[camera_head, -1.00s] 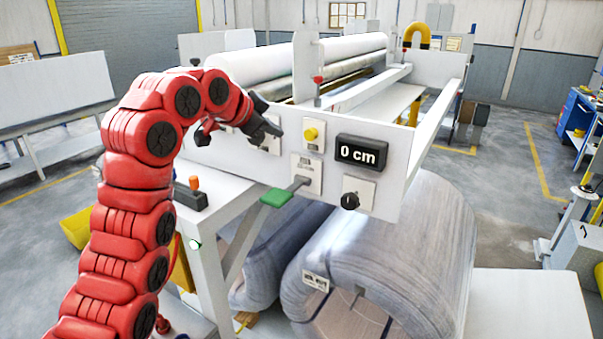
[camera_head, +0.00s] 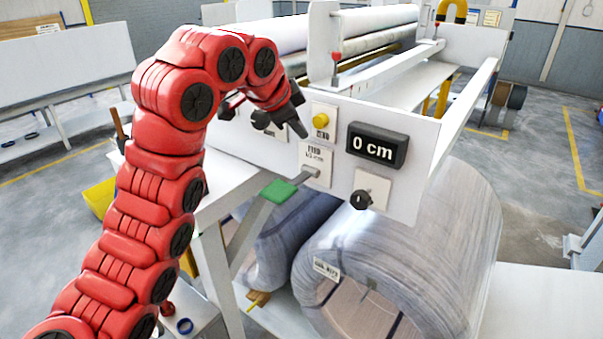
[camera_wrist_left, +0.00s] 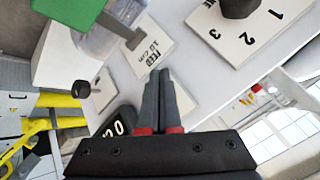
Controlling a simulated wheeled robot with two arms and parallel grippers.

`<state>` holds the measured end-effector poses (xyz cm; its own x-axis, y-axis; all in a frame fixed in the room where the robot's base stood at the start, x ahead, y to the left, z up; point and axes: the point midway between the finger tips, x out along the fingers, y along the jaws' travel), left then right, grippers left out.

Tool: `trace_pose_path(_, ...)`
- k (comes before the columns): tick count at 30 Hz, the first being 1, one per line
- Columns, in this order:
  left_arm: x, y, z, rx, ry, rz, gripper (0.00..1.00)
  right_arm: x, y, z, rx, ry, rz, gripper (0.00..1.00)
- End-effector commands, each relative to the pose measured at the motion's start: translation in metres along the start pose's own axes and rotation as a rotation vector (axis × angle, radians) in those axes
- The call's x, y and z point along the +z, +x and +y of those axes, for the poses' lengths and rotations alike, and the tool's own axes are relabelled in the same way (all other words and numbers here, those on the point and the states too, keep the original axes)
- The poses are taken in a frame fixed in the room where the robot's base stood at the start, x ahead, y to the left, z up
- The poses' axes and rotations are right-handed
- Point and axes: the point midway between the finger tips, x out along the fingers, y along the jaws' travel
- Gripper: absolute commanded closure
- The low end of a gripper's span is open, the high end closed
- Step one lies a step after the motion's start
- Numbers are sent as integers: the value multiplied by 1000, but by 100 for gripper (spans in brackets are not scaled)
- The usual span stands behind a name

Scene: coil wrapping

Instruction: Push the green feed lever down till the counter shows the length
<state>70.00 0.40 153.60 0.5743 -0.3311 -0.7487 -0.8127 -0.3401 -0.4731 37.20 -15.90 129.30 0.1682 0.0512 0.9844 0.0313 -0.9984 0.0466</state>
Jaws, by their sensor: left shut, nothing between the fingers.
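The green feed lever (camera_head: 280,191) sticks out from the FEED plate (camera_head: 316,160) on the white machine panel. The lever's green end also shows at the top left of the left wrist view (camera_wrist_left: 68,10). The counter (camera_head: 377,146) reads 0 cm. My left gripper (camera_head: 303,133) is shut and empty, in front of the panel, above the lever and apart from it. Its closed fingers also show in the left wrist view (camera_wrist_left: 160,92), near the FEED plate (camera_wrist_left: 146,50). My right gripper is not in view.
A yellow button (camera_head: 321,120) sits above the FEED plate, and a black knob (camera_head: 361,200) sits below the counter. Large grey wrapped coils (camera_head: 440,240) lie under the panel. A white table (camera_head: 225,180) stands at the left. The air in front of the lever is clear.

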Motion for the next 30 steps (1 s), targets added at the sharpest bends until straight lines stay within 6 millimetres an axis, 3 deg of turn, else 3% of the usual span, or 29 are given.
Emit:
trace_pose_path(1, 7, 9, 6, -1, -1, 1, 100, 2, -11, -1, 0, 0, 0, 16)
trace_pose_path(12, 30, 42, 29, -4, 0, 1, 100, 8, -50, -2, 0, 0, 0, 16)
trace_pose_path(30, 33, 46, 33, -2, 0, 1, 100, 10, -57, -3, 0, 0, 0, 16)
